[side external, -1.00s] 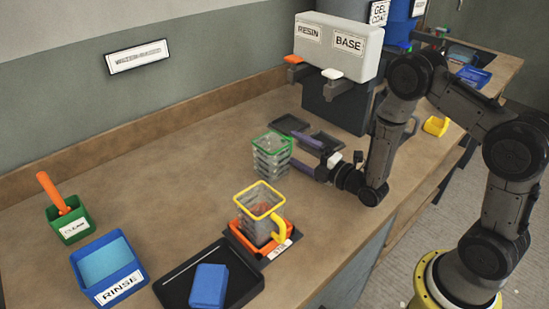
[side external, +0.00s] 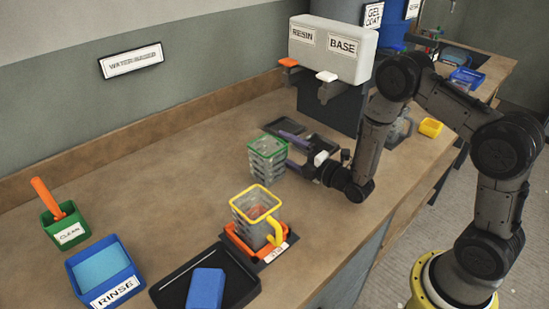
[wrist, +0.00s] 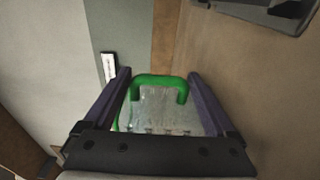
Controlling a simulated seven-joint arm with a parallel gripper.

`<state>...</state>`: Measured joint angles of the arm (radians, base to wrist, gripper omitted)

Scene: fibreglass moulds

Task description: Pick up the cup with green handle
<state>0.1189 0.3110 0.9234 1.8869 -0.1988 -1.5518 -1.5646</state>
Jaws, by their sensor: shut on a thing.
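The cup with green handle (side external: 267,160) is a clear, ridged cup with a green rim, upright near the middle of the bench. In the wrist view its green handle (wrist: 160,80) and clear wall show between my two purple fingers. My gripper (side external: 284,148) comes at the cup from the right in the side view and is shut on it. It also shows in the wrist view (wrist: 159,90). The cup's base appears at or very near the bench top; I cannot tell if there is a gap. The far finger's contact is partly hidden.
A yellow-rimmed cup (side external: 256,205) stands on an orange holder (side external: 236,242) in front. A black tray (side external: 178,287) with a blue block, a blue rinse bin (side external: 130,280) and a green bin (side external: 70,238) lie left. The resin dispenser (side external: 333,48) stands behind. The bench left of the cup is clear.

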